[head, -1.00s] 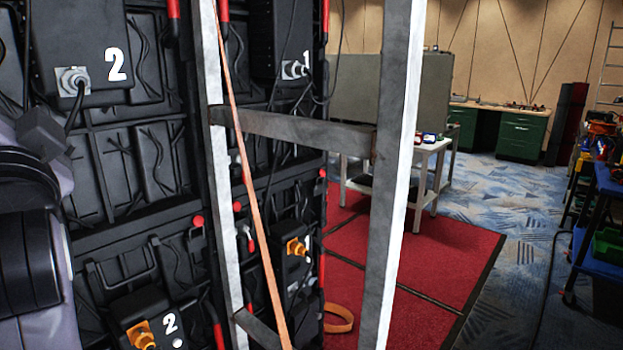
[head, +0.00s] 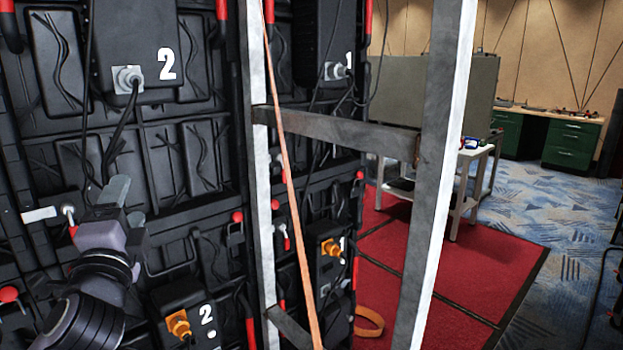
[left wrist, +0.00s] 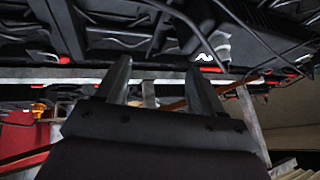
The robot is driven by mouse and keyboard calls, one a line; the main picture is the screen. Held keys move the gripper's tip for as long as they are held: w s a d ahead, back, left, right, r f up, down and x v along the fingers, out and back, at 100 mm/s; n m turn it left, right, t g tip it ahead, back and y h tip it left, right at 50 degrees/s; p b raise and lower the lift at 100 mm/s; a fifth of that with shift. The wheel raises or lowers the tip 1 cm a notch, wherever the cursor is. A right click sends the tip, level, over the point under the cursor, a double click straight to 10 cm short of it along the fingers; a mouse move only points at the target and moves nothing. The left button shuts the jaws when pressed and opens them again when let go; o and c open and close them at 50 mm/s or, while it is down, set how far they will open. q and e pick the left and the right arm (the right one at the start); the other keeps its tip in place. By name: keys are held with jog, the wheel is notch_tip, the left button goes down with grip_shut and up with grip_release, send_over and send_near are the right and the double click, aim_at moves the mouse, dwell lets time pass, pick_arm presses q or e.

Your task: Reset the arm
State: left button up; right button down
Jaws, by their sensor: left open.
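My left gripper (head: 127,200) is at the left of the head view, in front of the black back of the video wall (head: 190,215). Its two grey fingers are apart and nothing shows between them. In the left wrist view, the left gripper (left wrist: 157,67) also has its fingers spread and empty, with the dark panels and cables beyond them. I cannot tell whether the fingers touch the wall. My right gripper is not in view.
A metal frame (head: 340,127) with an orange strap (head: 290,185) stands close on the right. Panel boxes carry grey and orange connectors. A small white table (head: 462,190) stands behind the frame. Red mat (head: 470,255) and blue carpet (head: 560,230) lie open at the right.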

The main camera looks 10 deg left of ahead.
pick_arm(q)
notch_tip(320, 180, down, 24)
jog(key=s+d+g+h, duration=0.2)
jog(key=d+g+h, duration=0.1)
jog(key=g+h, duration=0.25)
jog(key=s+d+f+n+g+h, duration=0.1)
jog(key=s+f+n+g+h, duration=0.4)
jog(key=s+f, duration=1.45)
jog(key=w+d+f+n+t, duration=0.1)
jog(key=d+n, duration=0.4)
jog(key=d, duration=0.5)
jog(key=shift+w+f+n, duration=0.15)
jog(key=shift+w+n, duration=0.1)
jog(key=shift+n, duration=0.15)
jog(key=shift+t, duration=0.25)
jog(key=c, duration=0.5)
jog(key=shift+y, duration=0.25)
